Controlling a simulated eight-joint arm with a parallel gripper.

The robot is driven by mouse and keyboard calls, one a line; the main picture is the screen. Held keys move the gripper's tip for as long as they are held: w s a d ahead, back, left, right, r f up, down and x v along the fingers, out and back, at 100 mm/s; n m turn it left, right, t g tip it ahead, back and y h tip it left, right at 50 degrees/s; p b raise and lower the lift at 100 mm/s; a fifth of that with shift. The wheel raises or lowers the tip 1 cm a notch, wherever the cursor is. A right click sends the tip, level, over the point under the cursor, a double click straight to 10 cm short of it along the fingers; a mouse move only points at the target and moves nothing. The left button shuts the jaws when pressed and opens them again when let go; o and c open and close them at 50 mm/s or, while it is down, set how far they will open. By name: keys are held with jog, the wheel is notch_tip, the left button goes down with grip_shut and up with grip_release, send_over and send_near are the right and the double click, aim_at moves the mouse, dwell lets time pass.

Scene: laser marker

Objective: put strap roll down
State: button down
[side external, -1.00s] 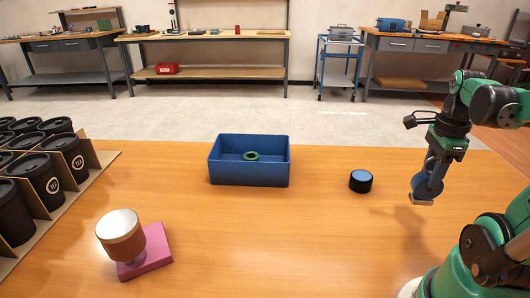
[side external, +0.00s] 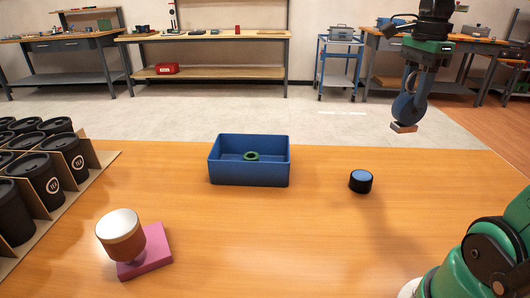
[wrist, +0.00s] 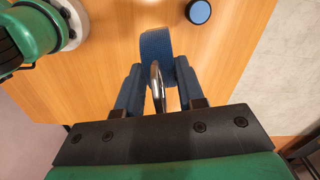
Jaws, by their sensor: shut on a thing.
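The strap roll (side external: 403,108) is a blue round roll hanging below my gripper (side external: 411,92), high at the right, clear of the wooden table top. A tan piece shows at its lower end. In the wrist view the strap roll (wrist: 156,44) shows ribbed blue webbing, and a silver metal piece lies between the fingers. My gripper (wrist: 158,85) is shut on the roll, with one blue finger on each side. The part of the roll between the fingers is partly hidden.
A blue open bin (side external: 249,174) holds a green ring (side external: 251,156). A black round item with a blue top (side external: 361,181) stands right of it. Black lidded cups (side external: 40,180) fill a cardboard divider at left. The table's middle front is clear.

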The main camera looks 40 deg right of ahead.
jog(key=w+a+n, duration=0.6)
jog(key=w+a, duration=0.1)
jog(key=a, duration=0.3)
jog(key=w+a+n, duration=0.6)
jog(key=w+a, duration=0.1)
jog(key=a, duration=0.4)
jog(key=a+f+n, duration=0.1)
jog(key=a+n, duration=0.2)
jog(key=a, duration=0.6)
jog(key=f, duration=1.9)
jog(key=shift+w+f, duration=0.2)
jog(key=shift+f, duration=0.1)
jog(key=shift+f, duration=0.15)
jog(key=c, duration=0.5)
grip_release()
jog(key=shift+c, duration=0.2)
